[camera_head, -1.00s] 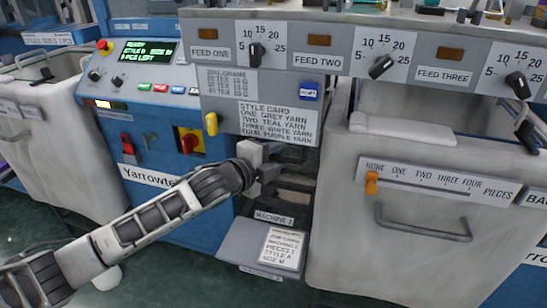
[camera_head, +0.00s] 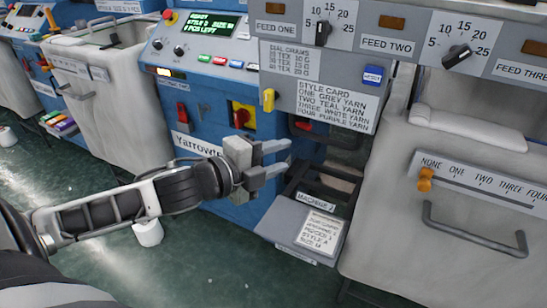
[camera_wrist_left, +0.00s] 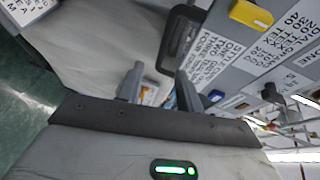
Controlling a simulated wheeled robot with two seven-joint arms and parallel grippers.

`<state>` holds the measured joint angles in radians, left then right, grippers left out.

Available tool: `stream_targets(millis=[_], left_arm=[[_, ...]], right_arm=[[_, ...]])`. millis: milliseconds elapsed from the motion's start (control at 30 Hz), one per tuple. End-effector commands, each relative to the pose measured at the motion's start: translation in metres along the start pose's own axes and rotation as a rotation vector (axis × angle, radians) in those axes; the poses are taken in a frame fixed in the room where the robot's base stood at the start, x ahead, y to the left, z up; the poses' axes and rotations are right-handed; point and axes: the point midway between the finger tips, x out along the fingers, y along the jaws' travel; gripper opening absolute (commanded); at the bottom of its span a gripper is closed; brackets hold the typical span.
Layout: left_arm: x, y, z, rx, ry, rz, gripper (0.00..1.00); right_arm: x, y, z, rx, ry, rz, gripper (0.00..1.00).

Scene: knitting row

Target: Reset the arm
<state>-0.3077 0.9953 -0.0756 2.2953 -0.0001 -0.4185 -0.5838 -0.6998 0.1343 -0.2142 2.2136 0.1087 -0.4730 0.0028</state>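My left arm reaches in from the left in the head view. Its gripper (camera_head: 277,161) is in front of the blue machine, above and left of the Machine 2 tray (camera_head: 290,229). The two fingers point right and stand apart, with nothing between them. The left wrist view also shows the gripper (camera_wrist_left: 160,90) with spread fingers and a gap between them. My right gripper is in neither view.
The blue machine (camera_head: 215,95) has a lit green display, buttons and a red-and-yellow switch (camera_head: 243,116). A grey panel (camera_head: 320,95) with a style card and yellow lever (camera_head: 268,100) overhangs the gripper. Bins stand at left (camera_head: 110,90) and right (camera_head: 420,240).

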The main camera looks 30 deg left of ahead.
Motion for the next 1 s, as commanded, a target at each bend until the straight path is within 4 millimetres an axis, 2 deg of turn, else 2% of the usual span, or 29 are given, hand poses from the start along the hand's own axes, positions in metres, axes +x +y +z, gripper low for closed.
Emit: stream_targets(millis=[200, 733, 867, 1000], left_arm=[[-0.007, 0.0, 0.0, 0.002, 0.001, 0.001, 0.36], [-0.007, 0.003, 0.0, -0.019, -0.002, 0.005, 0.36], [-0.011, 0.032, -0.005, -0.215, -0.031, 0.049, 0.36], [-0.024, 0.095, -0.03, -0.651, -0.107, 0.138, 0.36]], right_arm=[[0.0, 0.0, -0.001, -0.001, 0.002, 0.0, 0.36], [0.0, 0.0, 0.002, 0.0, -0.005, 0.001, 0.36], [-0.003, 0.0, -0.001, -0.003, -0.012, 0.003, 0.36], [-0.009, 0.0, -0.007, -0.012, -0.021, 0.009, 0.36]])
